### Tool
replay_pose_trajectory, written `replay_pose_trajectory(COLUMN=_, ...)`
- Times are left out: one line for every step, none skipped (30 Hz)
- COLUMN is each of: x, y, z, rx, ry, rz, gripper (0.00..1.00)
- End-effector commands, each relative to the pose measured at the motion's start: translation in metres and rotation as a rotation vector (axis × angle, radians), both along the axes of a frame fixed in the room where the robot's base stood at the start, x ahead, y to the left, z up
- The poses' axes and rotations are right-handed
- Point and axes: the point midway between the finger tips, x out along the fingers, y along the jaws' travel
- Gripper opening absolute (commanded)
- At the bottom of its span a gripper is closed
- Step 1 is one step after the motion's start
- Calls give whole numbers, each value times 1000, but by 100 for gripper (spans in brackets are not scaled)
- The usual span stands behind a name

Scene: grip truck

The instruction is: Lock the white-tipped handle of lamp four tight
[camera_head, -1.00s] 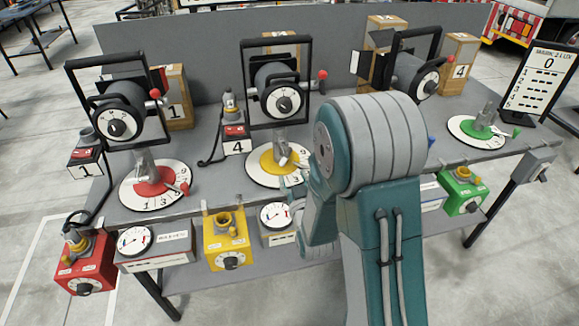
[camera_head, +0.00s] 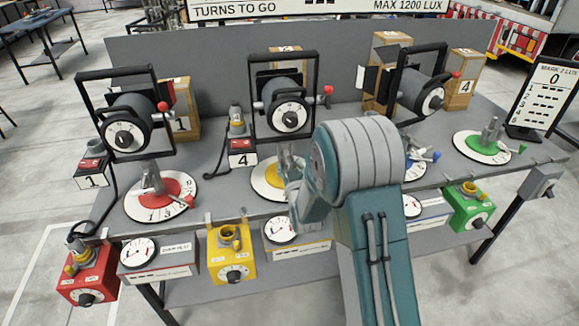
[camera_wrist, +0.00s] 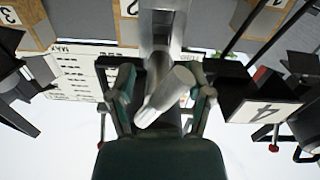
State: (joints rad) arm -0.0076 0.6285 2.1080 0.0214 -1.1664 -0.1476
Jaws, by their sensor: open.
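A silver post with a pale-tipped handle stands on the yellow-centred dial (camera_head: 268,183), below the middle lamp (camera_head: 287,107). In the wrist view the pale handle tip (camera_wrist: 160,103) lies between the two fingers of my gripper (camera_wrist: 160,92), with the silver post (camera_wrist: 160,45) behind it. The fingers are spread, with a gap on each side; I cannot tell if either touches. A box labelled 4 (camera_head: 243,153) stands left of the dial and also shows upside down in the wrist view (camera_wrist: 262,110). In the head view my arm hides most of the gripper.
A red dial (camera_head: 160,203) with a red-tipped handle lies left, a green dial (camera_head: 482,147) right. Lamps in black frames stand behind. Red, yellow and green boxes (camera_head: 232,258) hang along the front edge.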

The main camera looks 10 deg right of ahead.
Motion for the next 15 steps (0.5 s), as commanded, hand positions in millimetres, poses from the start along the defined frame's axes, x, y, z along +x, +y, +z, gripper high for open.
replay_pose_trajectory(x=0, y=0, z=0, rx=0, ry=0, rz=0, gripper=65)
replay_pose_trajectory(x=0, y=0, z=0, rx=0, ry=0, rz=0, gripper=65)
replay_pose_trajectory(x=0, y=0, z=0, rx=0, ry=0, rz=0, gripper=56)
replay_pose_trajectory(x=0, y=0, z=0, rx=0, ry=0, rz=0, gripper=43)
replay_pose_trajectory(x=0, y=0, z=0, rx=0, ry=0, rz=0, gripper=30)
replay_pose_trajectory(x=0, y=0, z=0, rx=0, ry=0, rz=0, gripper=12)
replay_pose_trajectory(x=0, y=0, z=0, rx=0, ry=0, rz=0, gripper=0)
replay_pose_trajectory(x=0, y=0, z=0, rx=0, ry=0, rz=0, gripper=0)
replay_pose_trajectory(x=0, y=0, z=0, rx=0, ry=0, rz=0, gripper=0)
replay_pose_trajectory(x=0, y=0, z=0, rx=0, ry=0, rz=0, gripper=0)
replay_pose_trajectory(x=0, y=0, z=0, rx=0, ry=0, rz=1, gripper=0)
replay_pose_trajectory(x=0, y=0, z=0, rx=0, ry=0, rz=1, gripper=0)
replay_pose_trajectory(x=0, y=0, z=0, rx=0, ry=0, rz=1, gripper=0)
replay_pose_trajectory(x=0, y=0, z=0, rx=1, ry=0, rz=1, gripper=0)
replay_pose_trajectory(x=0, y=0, z=0, rx=3, ry=0, rz=1, gripper=0)
